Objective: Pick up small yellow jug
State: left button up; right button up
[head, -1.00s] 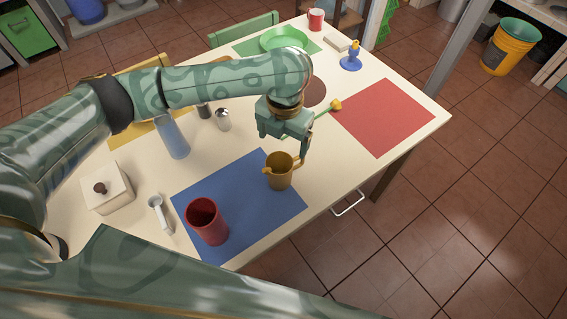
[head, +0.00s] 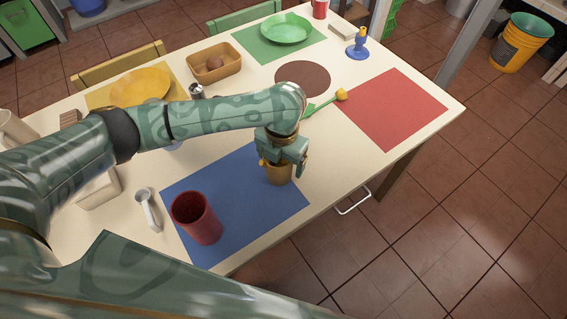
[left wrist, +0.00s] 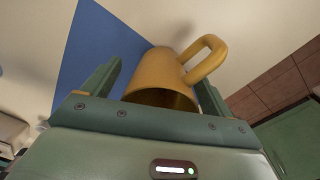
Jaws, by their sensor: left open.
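The small yellow jug (head: 279,174) stands on the right part of the blue mat (head: 232,180) in the head view. My left gripper (head: 283,160) is directly above it and hides its upper part. In the left wrist view the jug (left wrist: 162,76) lies between the two open fingers (left wrist: 158,92), with its handle (left wrist: 212,58) toward the upper right. My right gripper is in neither view.
A red cup (head: 197,218) stands on the blue mat to the left of the jug. A green flower-like item with a yellow tip (head: 341,95) lies behind the gripper.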

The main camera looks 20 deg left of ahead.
pick_arm(q)
jog(key=c, duration=1.1)
jog(key=shift+r, duration=0.1)
